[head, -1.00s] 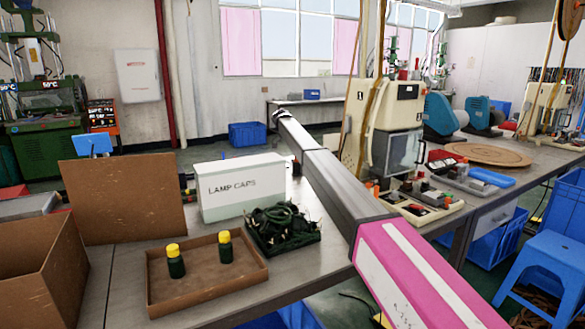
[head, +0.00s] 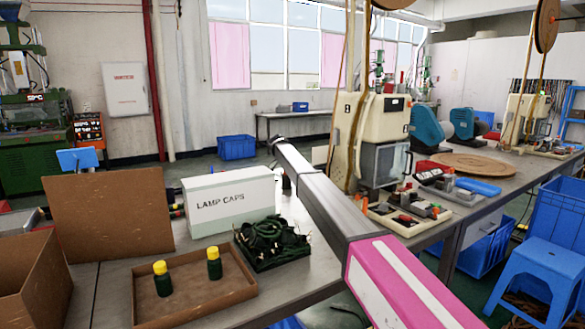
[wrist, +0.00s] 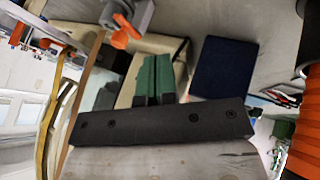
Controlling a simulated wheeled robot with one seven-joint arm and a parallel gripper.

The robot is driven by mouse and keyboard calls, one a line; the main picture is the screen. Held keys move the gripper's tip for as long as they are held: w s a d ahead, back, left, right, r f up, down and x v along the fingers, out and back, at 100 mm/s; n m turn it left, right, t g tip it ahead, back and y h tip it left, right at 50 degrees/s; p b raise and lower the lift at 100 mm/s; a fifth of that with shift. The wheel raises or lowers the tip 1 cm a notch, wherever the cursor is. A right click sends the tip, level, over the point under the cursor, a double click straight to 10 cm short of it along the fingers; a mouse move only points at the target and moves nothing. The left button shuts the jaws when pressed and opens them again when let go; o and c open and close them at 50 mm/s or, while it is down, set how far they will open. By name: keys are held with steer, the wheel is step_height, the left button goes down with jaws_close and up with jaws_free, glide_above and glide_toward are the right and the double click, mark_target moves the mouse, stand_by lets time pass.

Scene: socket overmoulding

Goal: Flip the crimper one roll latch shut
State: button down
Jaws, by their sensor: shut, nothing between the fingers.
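The nearer cream crimper (head: 372,112) stands on the bench beyond my arm in the head view, with a clear-fronted box on its lower front. I cannot make out its roll latch there. In the wrist view my gripper (wrist: 158,58) shows its green fingers together, with nothing between them. A red-orange knob on a grey part (wrist: 124,32) shows up and left of the fingertips, apart from them; I cannot tell whether it is the latch. A cream surface (wrist: 165,48) lies behind the fingers. My gripper's end is not clear in the head view.
A lamp caps box (head: 230,200), a dark tray of wires (head: 272,243) and a brown tray (head: 190,312) with two yellow-capped bottles stand left of my arm. A parts tray (head: 410,218) sits before the crimper. A second cream machine (head: 522,105) stands farther right.

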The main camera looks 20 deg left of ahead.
steer(key=x, duration=0.3)
steer(key=shift+s+d+f, duration=0.1)
steer(key=shift+d+f, duration=0.1)
steer(key=s+d, duration=0.2)
steer(key=d, duration=0.1)
steer(key=shift+s+r, duration=0.1)
steer(key=shift+r, duration=0.05)
steer(key=shift+s+n+t, duration=0.2)
steer(key=shift+n+t, duration=0.3)
steer(key=shift+n, duration=0.3)
